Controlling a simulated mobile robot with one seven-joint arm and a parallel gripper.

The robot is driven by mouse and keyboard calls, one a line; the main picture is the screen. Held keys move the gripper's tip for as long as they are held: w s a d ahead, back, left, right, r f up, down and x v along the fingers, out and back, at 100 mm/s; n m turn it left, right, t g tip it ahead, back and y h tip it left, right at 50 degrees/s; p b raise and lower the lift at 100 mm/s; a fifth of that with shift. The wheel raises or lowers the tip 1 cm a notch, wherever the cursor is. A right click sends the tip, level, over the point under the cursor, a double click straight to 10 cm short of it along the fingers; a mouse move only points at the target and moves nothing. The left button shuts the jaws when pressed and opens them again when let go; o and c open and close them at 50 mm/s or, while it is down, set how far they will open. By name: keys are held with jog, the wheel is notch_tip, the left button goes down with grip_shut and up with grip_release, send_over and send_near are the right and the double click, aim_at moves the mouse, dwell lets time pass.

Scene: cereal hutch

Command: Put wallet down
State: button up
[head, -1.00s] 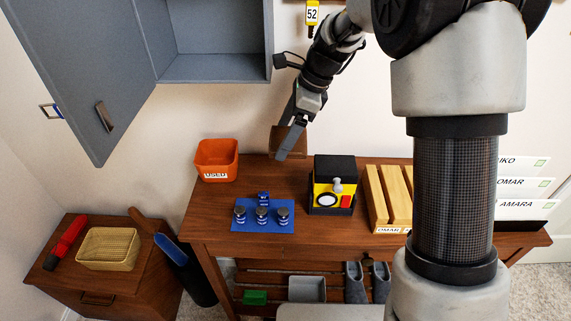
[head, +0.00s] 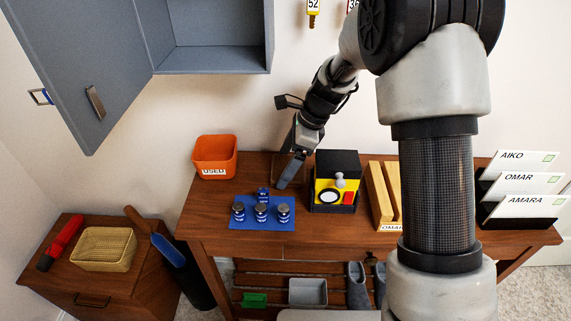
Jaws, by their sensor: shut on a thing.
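The brown wallet (head: 279,163) is in my gripper (head: 285,180), at the back of the wooden table (head: 208,215). My gripper is shut on it and points down, between the orange bin and the black-and-yellow box. The wallet is partly hidden behind the fingers and blends with the brown wood. I cannot tell whether it touches the tabletop.
The orange "USED" bin (head: 214,155) stands to the left. The black-and-yellow box (head: 336,180) is close on the right, beside a slatted wooden rack (head: 377,190). An open grey cabinet (head: 215,60) hangs above.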

jog(key=o, duration=1)
jog(key=shift+f, duration=0.1)
